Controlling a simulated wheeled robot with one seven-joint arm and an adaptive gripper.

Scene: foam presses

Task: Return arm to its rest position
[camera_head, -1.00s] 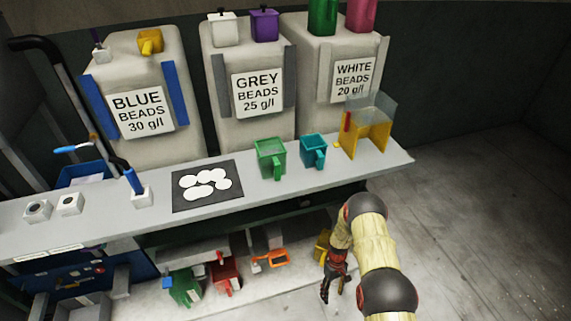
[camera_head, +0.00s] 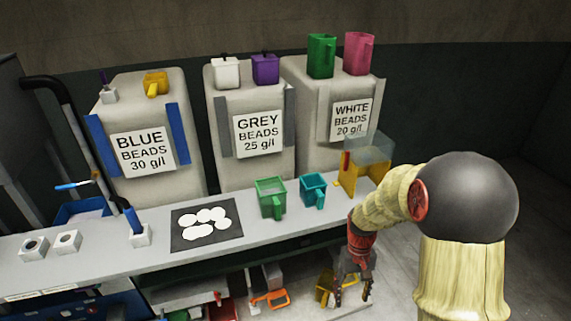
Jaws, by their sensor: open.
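My arm rises large at the right, its cream links bent at a dark round joint. My gripper (camera_head: 352,294) hangs at the end of the red wrist, pointing down, with its fingers apart and nothing seen between them. It is in front of the counter's front edge, right of a yellow scoop (camera_head: 324,287) on the lower shelf. My forearm passes in front of the counter's right end.
On the counter (camera_head: 100,262) stand a green jug (camera_head: 270,198), a teal jug (camera_head: 313,189) and a yellow stand with a clear top (camera_head: 364,165). A black mat (camera_head: 188,236) with white discs lies left of them. Labelled bead containers stand behind. An orange scoop (camera_head: 270,299) is below.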

